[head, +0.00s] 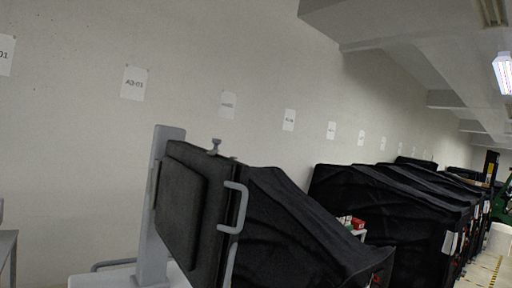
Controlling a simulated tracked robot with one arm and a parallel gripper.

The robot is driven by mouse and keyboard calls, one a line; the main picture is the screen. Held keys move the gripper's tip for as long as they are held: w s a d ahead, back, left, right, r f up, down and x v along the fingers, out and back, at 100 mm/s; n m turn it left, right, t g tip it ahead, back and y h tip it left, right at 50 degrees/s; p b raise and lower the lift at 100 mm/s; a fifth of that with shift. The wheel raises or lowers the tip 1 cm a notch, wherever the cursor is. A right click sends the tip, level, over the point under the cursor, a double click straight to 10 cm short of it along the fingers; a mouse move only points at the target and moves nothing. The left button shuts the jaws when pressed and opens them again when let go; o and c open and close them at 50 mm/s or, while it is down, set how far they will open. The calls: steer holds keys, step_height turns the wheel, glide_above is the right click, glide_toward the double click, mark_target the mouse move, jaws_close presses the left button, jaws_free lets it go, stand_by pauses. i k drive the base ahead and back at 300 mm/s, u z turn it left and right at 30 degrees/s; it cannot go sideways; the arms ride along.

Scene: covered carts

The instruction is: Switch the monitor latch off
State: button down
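A dark monitor (190,210), seen at an angle, is mounted on a grey upright post (154,215). A small grey latch-like knob (214,146) stands on the monitor's top edge; I cannot tell whether it is on or off. A grey curved handle (241,208) sticks out from the monitor's right side. My gripper is not in view, so I cannot tell whether it is open or shut.
A cart under a black cover (290,230) stands right behind the monitor. More covered carts (395,210) run back along the wall (190,60), which carries paper signs (134,83). A small red box (357,223) sits between carts. Floor shows at the far right (483,270).

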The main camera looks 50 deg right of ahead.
mark_target(215, 142)
steer(key=z, duration=1.05)
steer(key=i, duration=1)
steer(key=u, duration=0.05)
